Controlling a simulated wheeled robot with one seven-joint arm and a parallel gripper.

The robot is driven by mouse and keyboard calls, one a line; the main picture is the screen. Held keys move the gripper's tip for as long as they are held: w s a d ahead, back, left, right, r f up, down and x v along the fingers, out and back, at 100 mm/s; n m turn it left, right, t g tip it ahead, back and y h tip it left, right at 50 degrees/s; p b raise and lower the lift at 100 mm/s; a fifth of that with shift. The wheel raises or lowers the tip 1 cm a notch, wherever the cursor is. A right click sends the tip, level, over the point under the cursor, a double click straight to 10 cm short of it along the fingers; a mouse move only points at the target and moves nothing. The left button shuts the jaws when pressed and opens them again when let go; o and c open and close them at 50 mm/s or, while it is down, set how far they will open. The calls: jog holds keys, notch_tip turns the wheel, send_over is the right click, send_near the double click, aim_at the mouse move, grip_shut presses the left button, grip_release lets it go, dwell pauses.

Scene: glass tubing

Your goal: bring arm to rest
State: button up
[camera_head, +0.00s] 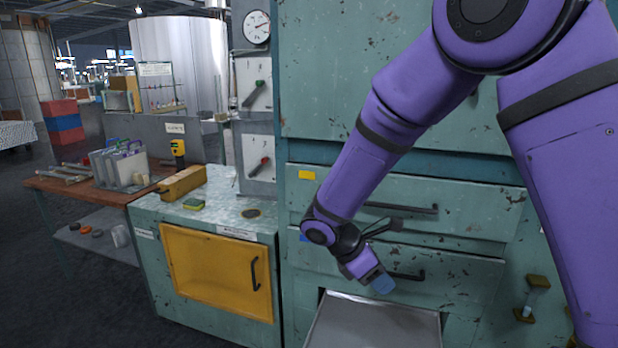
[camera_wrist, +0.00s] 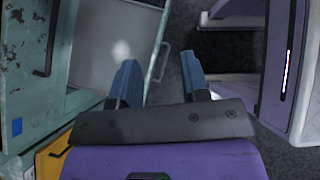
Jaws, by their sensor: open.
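My purple arm reaches down from the upper right in the head view. My gripper (camera_head: 381,281) hangs in front of the teal drawer cabinet (camera_head: 470,262), above a pulled-out drawer (camera_head: 372,325). In the wrist view, the two blue fingers of my gripper (camera_wrist: 162,82) stand apart with nothing between them. The open drawer (camera_wrist: 112,45) lies beyond the left finger, with its handle (camera_wrist: 160,62) near that fingertip. The visible part of the drawer's bottom looks bare.
A wooden bench (camera_head: 95,187) is further left. Dark floor (camera_wrist: 183,75) shows beyond the drawer.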

jog(key=s+d+r+m+y, duration=0.3)
jog(key=d+r+m, duration=0.25)
jog(key=r, duration=0.35)
jog(key=s+d+r+m+t+y, duration=0.2)
jog(key=s+d+r+m, duration=0.3)
jog(key=s, duration=0.5)
jog(key=s+d+r+m+t+y, duration=0.3)
jog(key=s+d+r+m, duration=0.2)
jog(key=s+r+m, duration=0.3)
jog(key=shift+s+d+r+m+t, duration=0.15)
jog(key=shift+s+r+m+t, duration=0.3)
jog(key=shift+s, duration=0.55)
